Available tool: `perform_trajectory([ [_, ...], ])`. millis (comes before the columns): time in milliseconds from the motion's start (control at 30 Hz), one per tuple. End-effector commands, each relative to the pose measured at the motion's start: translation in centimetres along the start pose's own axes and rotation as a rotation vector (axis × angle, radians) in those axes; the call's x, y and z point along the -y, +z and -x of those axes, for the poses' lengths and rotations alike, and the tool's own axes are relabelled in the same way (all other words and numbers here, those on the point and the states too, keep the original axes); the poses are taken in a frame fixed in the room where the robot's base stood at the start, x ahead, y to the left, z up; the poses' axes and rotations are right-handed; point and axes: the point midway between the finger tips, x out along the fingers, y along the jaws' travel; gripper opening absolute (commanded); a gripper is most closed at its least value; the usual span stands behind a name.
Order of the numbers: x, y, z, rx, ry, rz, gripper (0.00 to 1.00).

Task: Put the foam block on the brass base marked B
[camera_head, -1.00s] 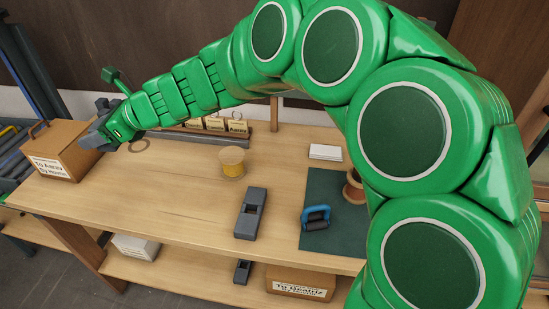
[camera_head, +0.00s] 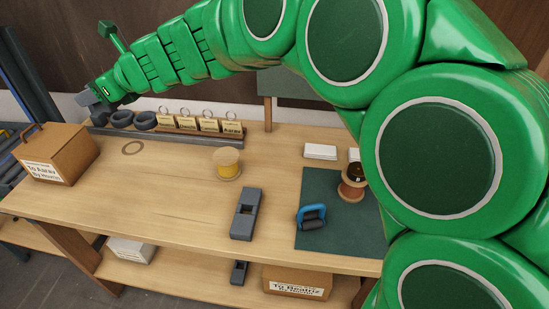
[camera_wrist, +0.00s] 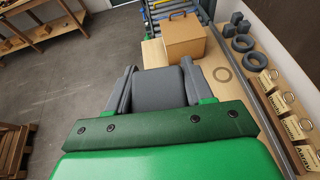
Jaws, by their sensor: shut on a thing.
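My gripper (camera_head: 88,97) is at the far left end of the bench in the head view, high in the picture near the back rail. In the wrist view my gripper (camera_wrist: 158,80) is shut on a grey block (camera_wrist: 160,92), which fills the space between the two fingers. The block looks like the foam block, though its material cannot be told. In the head view the held block is hard to tell from the grey fingers. I cannot make out a brass base or a letter B in either view.
A brown box (camera_head: 55,155) with a handle stands at the bench's left end. A yellow spool (camera_head: 228,164), a grey tool (camera_head: 246,213) and a green mat (camera_head: 322,182) lie rightward. The bench's left middle is mostly clear.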

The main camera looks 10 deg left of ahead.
Motion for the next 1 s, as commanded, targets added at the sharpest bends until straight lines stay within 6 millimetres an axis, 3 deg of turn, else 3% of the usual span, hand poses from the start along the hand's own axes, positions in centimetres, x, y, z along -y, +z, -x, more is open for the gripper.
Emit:
perform_trajectory([
  [400, 8.7, -0.6, 4.3, 0.001, -0.391, -0.162, 0.23],
  [767, 13.4, -2.2, 8.6, 0.000, -0.640, -0.266, 0.23],
  [1000, 16.6, -4.1, 12.7, -0.001, -0.844, -0.348, 0.23],
])
